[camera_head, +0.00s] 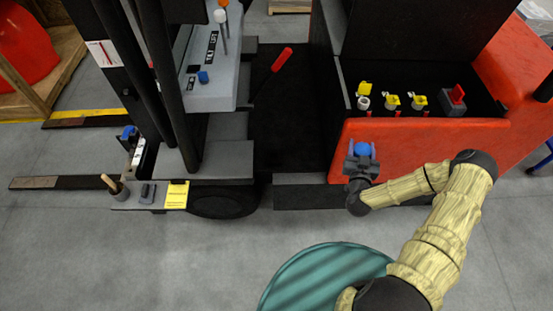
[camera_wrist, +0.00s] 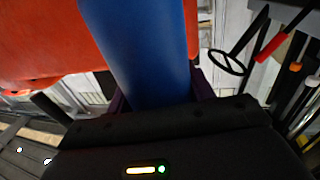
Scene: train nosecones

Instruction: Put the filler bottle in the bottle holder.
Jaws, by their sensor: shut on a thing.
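A blue cylinder, which looks like the filler bottle (camera_head: 362,149), is in my gripper (camera_head: 361,163). In the head view only its rounded blue end shows above the fingers, in front of the red truck body. In the wrist view the blue bottle (camera_wrist: 140,45) is large and runs up out of the picture between the fingers. My gripper is shut on it and holds it off the floor. I cannot tell for sure which part is the bottle holder; a small white and black fixture (camera_head: 137,157) stands on the truck's left side.
The red truck body (camera_head: 420,150) has an open black compartment with several yellow-capped fillers (camera_head: 391,102) and a red connector (camera_head: 457,95). A red lever (camera_head: 282,59), dark mast posts and a tool cup (camera_head: 115,191) stand to the left. A teal round surface (camera_head: 325,278) is below. Grey floor is clear at lower left.

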